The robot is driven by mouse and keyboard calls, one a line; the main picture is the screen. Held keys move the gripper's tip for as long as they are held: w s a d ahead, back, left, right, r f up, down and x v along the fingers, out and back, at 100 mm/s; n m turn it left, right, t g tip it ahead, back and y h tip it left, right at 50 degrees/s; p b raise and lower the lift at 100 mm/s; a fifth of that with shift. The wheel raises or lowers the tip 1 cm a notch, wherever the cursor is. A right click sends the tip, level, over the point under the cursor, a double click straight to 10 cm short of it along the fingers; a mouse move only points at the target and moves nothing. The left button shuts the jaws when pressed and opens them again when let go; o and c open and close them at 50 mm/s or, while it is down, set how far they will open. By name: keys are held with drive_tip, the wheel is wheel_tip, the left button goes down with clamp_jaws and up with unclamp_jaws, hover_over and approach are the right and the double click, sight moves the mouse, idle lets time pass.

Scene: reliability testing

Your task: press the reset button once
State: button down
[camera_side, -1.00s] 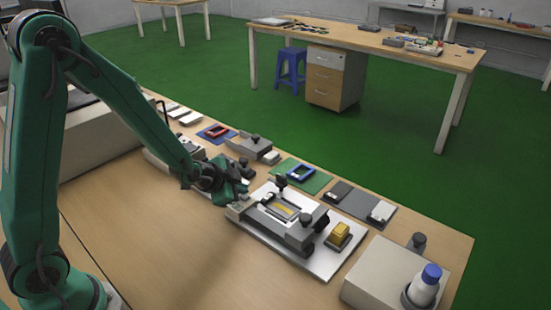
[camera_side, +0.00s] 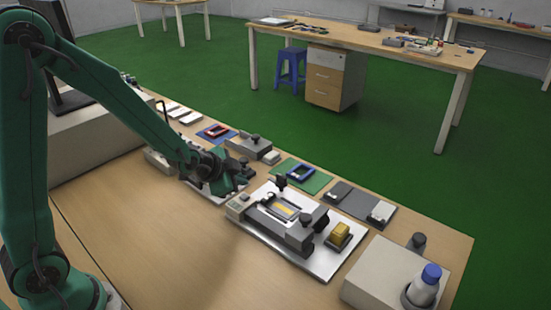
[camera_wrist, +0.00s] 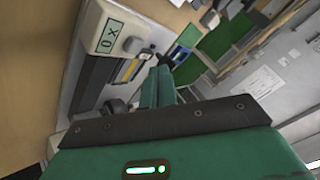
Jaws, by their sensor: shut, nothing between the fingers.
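A small pale box with a display (camera_side: 238,203) stands at the left corner of a white test fixture plate (camera_side: 318,264) in the side view. In the wrist view the display (camera_wrist: 111,35) reads something like "0 x", and a pale round button (camera_wrist: 132,45) appears to sit beside it. My gripper (camera_side: 240,184) is shut and empty.
The fixture carries a dark clamp (camera_side: 292,233) and a yellow block (camera_side: 341,230). Behind it lie a green mat with a blue frame (camera_side: 301,172) and a grey tray (camera_side: 360,202). A blue-capped bottle (camera_side: 425,285) stands at right. Bare table lies in front.

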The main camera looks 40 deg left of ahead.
wheel_tip(320, 180, up, 3)
drive_tip(key=shift+f, duration=0.1)
idle(0.3)
idle(0.6)
drive_tip(key=s+r+n+g, duration=0.1)
drive_tip(key=s+r+n, duration=0.3)
drive_tip(key=s, duration=0.7)
drive_tip(key=s+r+n+g, duration=0.2)
drive_tip(key=s+r+n, duration=0.2)
drive_tip(key=s+r, duration=0.5)
drive_tip(key=s, duration=0.2)
drive_tip(key=shift+s+g, duration=0.3)
drive_tip(key=shift+s, duration=0.05)
drive_tip(key=shift+a, duration=0.1)
